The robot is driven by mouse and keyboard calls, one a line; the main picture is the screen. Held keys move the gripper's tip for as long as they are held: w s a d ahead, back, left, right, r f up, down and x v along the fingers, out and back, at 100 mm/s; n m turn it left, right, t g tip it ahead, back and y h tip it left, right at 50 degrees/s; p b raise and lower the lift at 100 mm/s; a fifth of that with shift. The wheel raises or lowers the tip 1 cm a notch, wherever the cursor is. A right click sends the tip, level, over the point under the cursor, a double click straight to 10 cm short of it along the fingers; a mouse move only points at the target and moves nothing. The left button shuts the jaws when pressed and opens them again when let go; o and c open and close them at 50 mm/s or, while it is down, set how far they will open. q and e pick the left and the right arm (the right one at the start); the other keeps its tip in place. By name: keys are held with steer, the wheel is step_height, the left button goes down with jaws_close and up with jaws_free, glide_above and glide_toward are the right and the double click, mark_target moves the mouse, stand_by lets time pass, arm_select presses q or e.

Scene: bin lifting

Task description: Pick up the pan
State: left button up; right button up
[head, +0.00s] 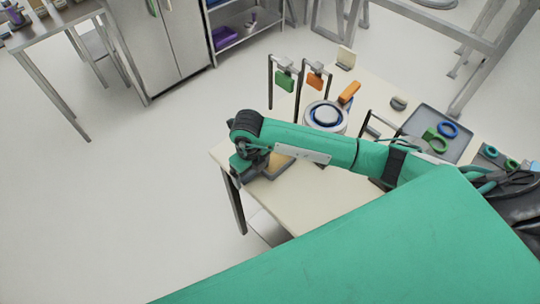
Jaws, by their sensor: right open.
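My right arm reaches across the table from the right. Its gripper (243,172) is at the table's left corner and open, with its fingers pointing down; I see nothing between them. No thing in view is clearly a pan. A round pale item with a dark blue ring (325,116) stands just behind my forearm. A flat grey-edged item with a tan inside (278,165) lies just right of the gripper, partly hidden by my arm. I cannot tell whether the gripper touches it. My left gripper is out of view.
The pale table (310,200) also holds hanging green (284,82) and orange (315,80) pieces, an orange block (349,93) and a grey tray (455,152) with blue and green rings. The table's front is bare. Open floor (150,200) lies to the left.

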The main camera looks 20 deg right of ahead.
steer(key=shift+f, duration=0.15)
steer(key=shift+c, duration=0.2)
steer(key=c, duration=1)
steer(key=shift+c, duration=0.2)
